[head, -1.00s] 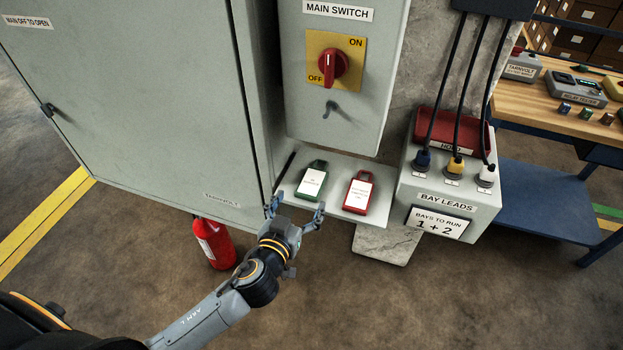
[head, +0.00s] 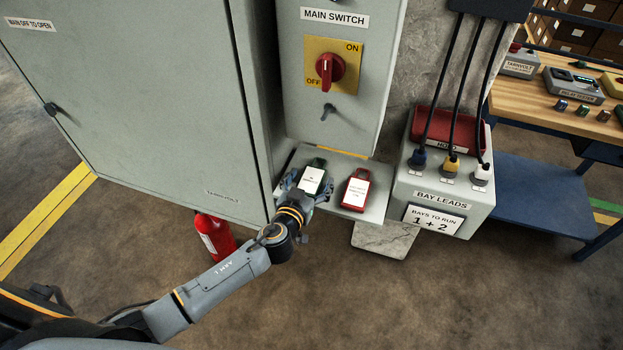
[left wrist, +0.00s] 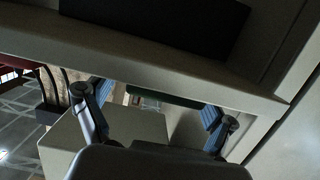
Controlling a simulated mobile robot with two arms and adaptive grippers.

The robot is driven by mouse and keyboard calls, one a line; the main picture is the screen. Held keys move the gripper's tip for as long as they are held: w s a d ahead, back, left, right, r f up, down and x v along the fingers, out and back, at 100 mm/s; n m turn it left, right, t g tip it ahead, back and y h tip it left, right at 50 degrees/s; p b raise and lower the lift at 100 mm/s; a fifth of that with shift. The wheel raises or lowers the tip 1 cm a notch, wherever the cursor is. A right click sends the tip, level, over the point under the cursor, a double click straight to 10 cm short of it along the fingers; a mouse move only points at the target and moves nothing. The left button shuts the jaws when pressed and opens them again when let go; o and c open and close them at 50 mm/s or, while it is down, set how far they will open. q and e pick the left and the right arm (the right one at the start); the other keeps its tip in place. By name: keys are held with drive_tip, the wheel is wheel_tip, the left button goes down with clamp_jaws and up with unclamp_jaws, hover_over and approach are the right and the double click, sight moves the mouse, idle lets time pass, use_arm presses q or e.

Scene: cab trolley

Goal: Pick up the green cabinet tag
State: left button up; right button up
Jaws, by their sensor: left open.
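The green cabinet tag (head: 313,178) lies on the small grey shelf (head: 346,204) below the main switch box, its white label facing up. My left gripper (head: 308,184) is open, with its fingers to either side of the tag's lower part; I cannot tell whether they touch it. In the left wrist view a green strip (left wrist: 165,100) shows between the two spread fingers (left wrist: 156,104), partly hidden by the shelf edge. A red tag (head: 355,190) lies on the shelf to the right of the green one. My right gripper is not in view.
The main switch (head: 327,70) stands above the shelf, with a key-like part (head: 327,112) under it. The cabinet (head: 130,100) closes off the left. The bay leads box (head: 443,195) stands to the right. A red extinguisher (head: 214,237) stands below the shelf's left.

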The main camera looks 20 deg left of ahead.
use_arm(q)
drive_tip(key=c, duration=1.2)
drive_tip(key=shift+c, duration=0.2)
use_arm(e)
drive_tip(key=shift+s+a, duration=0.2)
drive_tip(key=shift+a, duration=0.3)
use_arm(q)
drive_tip(key=shift+r, duration=0.1)
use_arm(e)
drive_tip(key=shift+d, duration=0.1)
